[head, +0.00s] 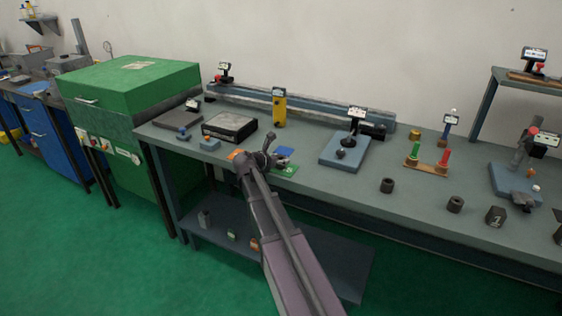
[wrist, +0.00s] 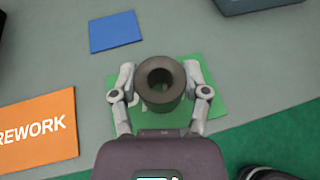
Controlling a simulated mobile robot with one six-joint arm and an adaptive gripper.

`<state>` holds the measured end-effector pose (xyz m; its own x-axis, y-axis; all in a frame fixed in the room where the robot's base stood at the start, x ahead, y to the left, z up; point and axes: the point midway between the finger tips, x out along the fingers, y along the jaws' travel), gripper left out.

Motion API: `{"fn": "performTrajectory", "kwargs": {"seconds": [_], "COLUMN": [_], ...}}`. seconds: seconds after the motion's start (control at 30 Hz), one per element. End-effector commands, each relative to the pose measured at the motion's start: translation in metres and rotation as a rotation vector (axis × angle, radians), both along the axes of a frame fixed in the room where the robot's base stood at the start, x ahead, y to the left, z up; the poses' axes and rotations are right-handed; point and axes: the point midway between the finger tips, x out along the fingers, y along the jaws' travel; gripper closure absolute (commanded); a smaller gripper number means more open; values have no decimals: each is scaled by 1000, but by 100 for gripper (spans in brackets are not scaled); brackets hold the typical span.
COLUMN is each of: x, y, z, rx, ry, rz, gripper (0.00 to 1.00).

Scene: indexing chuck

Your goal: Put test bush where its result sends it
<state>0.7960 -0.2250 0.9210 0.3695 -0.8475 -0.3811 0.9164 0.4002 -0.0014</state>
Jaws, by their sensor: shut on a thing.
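The test bush (wrist: 161,84) is a dark hollow cylinder, seen from above in the wrist view. My gripper (wrist: 161,90) is shut on it, with one finger at each side. The bush is over the green card (wrist: 210,112); I cannot tell whether it touches it. The orange REWORK card (wrist: 38,130) lies to the left and a blue card (wrist: 115,32) lies behind. In the head view my gripper (head: 268,152) is at the bench's front edge, beside the green card (head: 287,171) and the blue card (head: 285,151). The bush is hard to make out there.
Two dark bushes (head: 387,186) (head: 455,204) and a block marked 1 (head: 495,216) stand on the bench to the right. A gauge stand on a blue-grey base (head: 345,152) is right of the cards.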

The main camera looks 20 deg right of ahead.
Motion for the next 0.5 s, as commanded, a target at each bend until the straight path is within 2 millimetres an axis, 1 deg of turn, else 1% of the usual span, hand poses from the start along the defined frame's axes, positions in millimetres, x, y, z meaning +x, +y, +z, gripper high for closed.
{"fn": "performTrajectory", "kwargs": {"seconds": [0.17, 0.3, 0.33, 0.37, 0.4, 0.43, 0.5], "x": [0, 0, 0, 0, 0, 0, 0], "y": [0, 0, 0, 0, 0, 0, 0], "z": [0, -3, -3, -3, -3, -3, -2], "rx": [-1, -1, 0, 0, 0, 0, 0], "ry": [0, 0, 0, 0, 0, 0, 0], "rz": [0, 0, 0, 0, 0, 0, 0], "gripper": [100, 100, 38, 29, 17, 8, 6]}}
